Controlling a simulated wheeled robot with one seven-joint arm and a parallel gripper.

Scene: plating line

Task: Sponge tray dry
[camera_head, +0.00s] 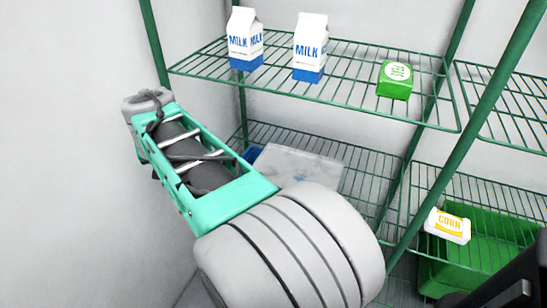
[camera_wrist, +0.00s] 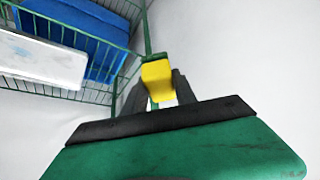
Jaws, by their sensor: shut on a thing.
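My gripper (camera_wrist: 157,96) shows in the wrist view, its dark fingers shut on a yellow block, which looks like the sponge (camera_wrist: 157,78). A pale, flat, whitish tray (camera_wrist: 38,60) lies on a wire shelf at the left of the wrist view, apart from the sponge. In the head view the tray (camera_head: 300,163) is on the lower shelf, partly hidden by my arm. My gripper and the sponge do not show in the head view. Whether the tray's surface is wet cannot be told.
A blue container (camera_wrist: 85,28) sits beside the tray. The green wire upper shelf (camera_head: 340,97) holds two milk cartons (camera_head: 245,38) (camera_head: 310,47) and a green box (camera_head: 395,80). A green crate (camera_head: 470,265) with a corn package (camera_head: 448,225) is lower right. Rack posts (camera_head: 455,120) bound the shelves.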

